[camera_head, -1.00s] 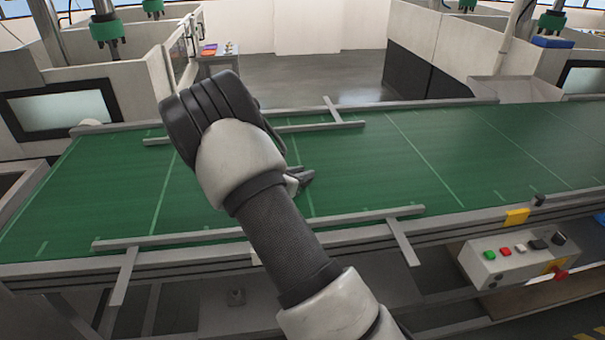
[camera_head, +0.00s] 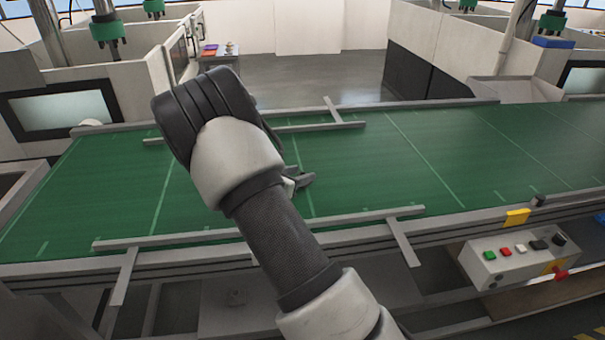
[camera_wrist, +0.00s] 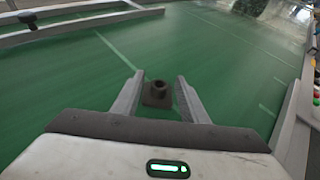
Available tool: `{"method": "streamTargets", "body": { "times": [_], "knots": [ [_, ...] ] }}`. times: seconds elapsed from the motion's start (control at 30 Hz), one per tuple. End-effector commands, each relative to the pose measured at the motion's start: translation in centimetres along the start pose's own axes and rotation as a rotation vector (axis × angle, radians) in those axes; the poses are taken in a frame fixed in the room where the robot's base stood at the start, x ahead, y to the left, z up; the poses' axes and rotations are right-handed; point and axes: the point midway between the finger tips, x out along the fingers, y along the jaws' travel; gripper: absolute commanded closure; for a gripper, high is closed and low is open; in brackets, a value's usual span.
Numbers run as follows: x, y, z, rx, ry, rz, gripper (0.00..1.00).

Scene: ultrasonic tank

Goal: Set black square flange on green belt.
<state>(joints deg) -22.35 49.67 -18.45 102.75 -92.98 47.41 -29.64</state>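The black square flange (camera_wrist: 157,94) shows in the wrist view as a dark square base with a round collar on top. It appears to sit upright on the green belt (camera_wrist: 225,60). My gripper (camera_wrist: 158,92) is open, with one finger on each side of the flange and green visible between the flange and both fingers. In the head view my gripper (camera_head: 301,181) is low over the green belt (camera_head: 400,160), mostly hidden behind my wrist. I cannot make out the flange in the head view.
Metal guide rails run along the belt's near side (camera_head: 260,229) and far side (camera_head: 255,133). A control box (camera_head: 515,254) with coloured buttons is on the front right. The belt to the right of my arm is clear. Machine enclosures stand behind the belt.

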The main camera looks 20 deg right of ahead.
Motion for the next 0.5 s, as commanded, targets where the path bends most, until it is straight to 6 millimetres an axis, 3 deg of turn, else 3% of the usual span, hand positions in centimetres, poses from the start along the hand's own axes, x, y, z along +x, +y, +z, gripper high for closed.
{"method": "streamTargets", "body": {
  "times": [0.3, 0.5],
  "knots": [
    [-7.0, 0.2, 0.0, 0.0, 0.001, 0.005, 0.6],
    [-9.6, 0.1, 0.0, 0.001, 0.0, 0.002, 0.6]
  ]
}}
